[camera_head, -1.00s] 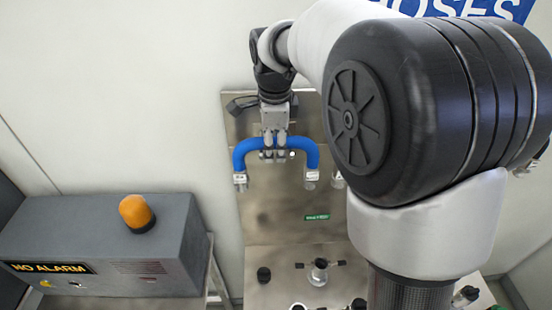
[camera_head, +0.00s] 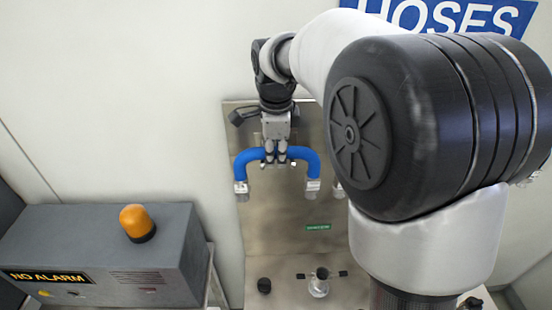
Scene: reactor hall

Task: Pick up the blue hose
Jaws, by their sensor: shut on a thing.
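The blue hose (camera_head: 305,156) is an arch with a metal fitting at each end, both ends pointing down. My gripper (camera_head: 276,158) is shut on the middle of the hose, with its fingers pointing down over it. The hose is in front of the upper part of a steel panel (camera_head: 266,212). Whether it touches the panel cannot be told. The middle of the hose is partly hidden by the fingers.
A grey box marked "NO ALARM" (camera_head: 75,250) with an orange lamp (camera_head: 137,220) stands at the left. Valve fittings (camera_head: 318,282) are at the panel's foot. A blue "HOSES" sign (camera_head: 450,16) is on the wall. My arm covers the right side.

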